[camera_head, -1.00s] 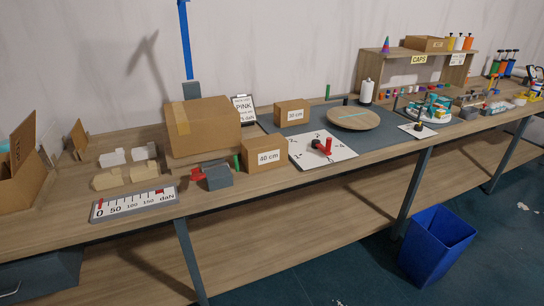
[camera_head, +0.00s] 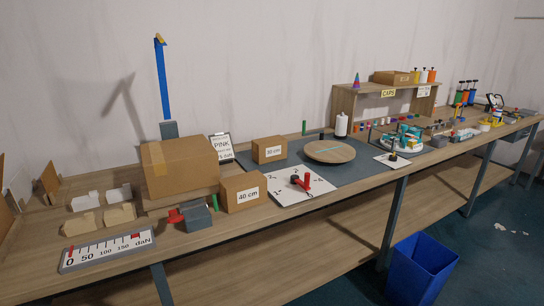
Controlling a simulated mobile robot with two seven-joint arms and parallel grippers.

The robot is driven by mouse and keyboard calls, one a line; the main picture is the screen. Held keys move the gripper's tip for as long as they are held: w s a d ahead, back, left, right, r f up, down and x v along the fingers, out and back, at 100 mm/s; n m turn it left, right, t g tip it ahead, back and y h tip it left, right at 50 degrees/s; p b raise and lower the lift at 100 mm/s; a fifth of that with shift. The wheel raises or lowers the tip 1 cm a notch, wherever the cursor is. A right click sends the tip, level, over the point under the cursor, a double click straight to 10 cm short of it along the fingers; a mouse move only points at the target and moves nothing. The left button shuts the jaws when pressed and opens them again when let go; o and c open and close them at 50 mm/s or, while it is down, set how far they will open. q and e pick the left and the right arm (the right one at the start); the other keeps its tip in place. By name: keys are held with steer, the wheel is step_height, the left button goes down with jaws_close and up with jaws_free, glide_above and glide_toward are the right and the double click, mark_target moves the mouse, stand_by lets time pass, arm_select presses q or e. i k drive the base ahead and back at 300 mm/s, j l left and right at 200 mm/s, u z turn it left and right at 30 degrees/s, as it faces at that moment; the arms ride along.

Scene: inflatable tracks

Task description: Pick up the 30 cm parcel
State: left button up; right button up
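The parcel labelled 30 cm (camera_head: 268,149) is a small brown cardboard box at the back of the bench, on the left part of the dark grey mat. It stands upright with its label facing the front, behind and right of the box labelled 40 cm (camera_head: 243,191). Nothing touches it that I can see. Neither of my grippers shows in the head view.
A large cardboard box (camera_head: 182,172) stands left of the parcels. A round wooden turntable (camera_head: 330,150) is to the right, with a white board (camera_head: 297,187) in front of it. A blue bin (camera_head: 421,268) stands on the floor at the lower right.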

mark_target(273, 148)
steer(key=i+l, duration=0.95)
steer(key=l, duration=0.15)
steer(key=i+l, duration=1)
steer(key=l, duration=0.15)
